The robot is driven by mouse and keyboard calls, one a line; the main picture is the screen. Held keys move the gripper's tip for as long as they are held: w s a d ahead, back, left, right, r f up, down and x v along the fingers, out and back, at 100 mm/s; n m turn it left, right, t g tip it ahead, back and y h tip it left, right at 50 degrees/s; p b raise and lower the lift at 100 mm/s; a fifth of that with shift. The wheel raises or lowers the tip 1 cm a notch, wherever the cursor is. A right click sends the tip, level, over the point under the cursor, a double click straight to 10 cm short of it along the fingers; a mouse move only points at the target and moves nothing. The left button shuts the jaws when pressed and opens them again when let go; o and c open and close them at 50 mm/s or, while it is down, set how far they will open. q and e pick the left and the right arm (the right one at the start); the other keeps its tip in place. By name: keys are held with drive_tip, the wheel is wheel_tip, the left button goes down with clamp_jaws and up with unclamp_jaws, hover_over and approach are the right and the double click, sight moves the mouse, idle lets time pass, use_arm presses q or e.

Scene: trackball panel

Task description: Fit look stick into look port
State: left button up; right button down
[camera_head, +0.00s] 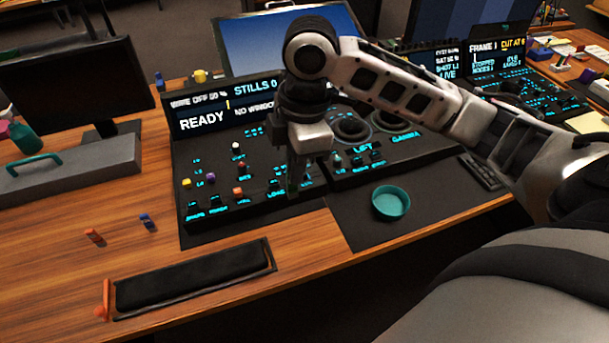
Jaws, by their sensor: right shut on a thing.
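My right gripper (298,186) points down over the control panel (225,215), near its lower right part. It is shut on a small dark stick, apparently the look stick, which is mostly hidden by the fingers. The look port is not clearly visible; the gripper covers that part of the panel, beside small glowing labels. I cannot tell whether the stick touches the panel. My left gripper is not in view.
Colored sticks stand in the panel, including a white one (236,147) and a yellow one (187,183). A teal dish (390,203) sits right, a black padded rest (195,279) in front.

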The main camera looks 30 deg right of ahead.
drive_tip(key=w+d+f, duration=0.2)
drive_tip(key=w+f, duration=0.1)
drive_tip(key=w+d+f, duration=0.2)
drive_tip(key=w+d, duration=0.1)
drive_tip(key=w+d+f, duration=0.3)
drive_tip(key=shift+w+d+f, duration=0.15)
drive_tip(key=shift+w+f, duration=0.1)
drive_tip(key=shift+f, duration=0.05)
drive_tip(key=f, duration=0.4)
drive_tip(key=shift+w+d+f, duration=0.15)
drive_tip(key=shift+w+d, duration=0.2)
drive_tip(key=shift+d, duration=0.05)
drive_tip(key=c, duration=1.6)
unclamp_jaws()
drive_tip(key=shift+o, duration=0.2)
